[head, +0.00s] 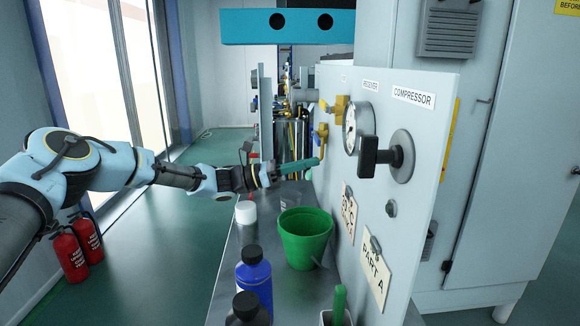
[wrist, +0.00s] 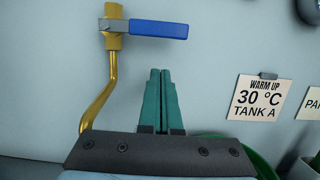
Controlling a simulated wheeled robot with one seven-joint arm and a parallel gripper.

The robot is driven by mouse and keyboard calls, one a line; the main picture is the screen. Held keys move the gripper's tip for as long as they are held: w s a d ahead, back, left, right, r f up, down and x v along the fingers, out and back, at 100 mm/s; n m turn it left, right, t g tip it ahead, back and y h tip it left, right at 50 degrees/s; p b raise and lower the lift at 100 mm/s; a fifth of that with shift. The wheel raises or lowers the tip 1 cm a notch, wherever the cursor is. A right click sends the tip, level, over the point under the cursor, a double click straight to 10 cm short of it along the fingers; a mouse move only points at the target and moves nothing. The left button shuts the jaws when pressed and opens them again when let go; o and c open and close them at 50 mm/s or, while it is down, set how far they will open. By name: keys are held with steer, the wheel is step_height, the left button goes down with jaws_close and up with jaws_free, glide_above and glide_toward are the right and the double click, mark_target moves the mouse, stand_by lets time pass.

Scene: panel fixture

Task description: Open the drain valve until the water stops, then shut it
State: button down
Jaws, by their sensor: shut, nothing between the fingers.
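The drain valve (wrist: 114,27) is a brass body on the panel with a blue lever (wrist: 160,29) lying level and pointing right in the wrist view. A curved brass pipe (wrist: 100,100) runs down from it; its lower end is hidden behind my gripper's body, and I see no water. My gripper (wrist: 160,71) has its teal fingers shut together and empty, below the lever and apart from it. In the head view my gripper (head: 318,162) points at the panel, near brass fittings (head: 321,133). A green bucket (head: 304,240) stands on the bench below; its inside is mostly out of sight.
The panel (head: 432,150) carries a gauge (head: 352,128), a black-handled knob (head: 402,156) and hanging cards (head: 376,270). Fire extinguishers (head: 70,256) stand at left.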

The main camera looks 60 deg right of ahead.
mark_target(316, 138)
step_height(316, 138, up, 3)
steer(key=shift+w+a+p, duration=0.1)
steer(key=shift+p, duration=0.3)
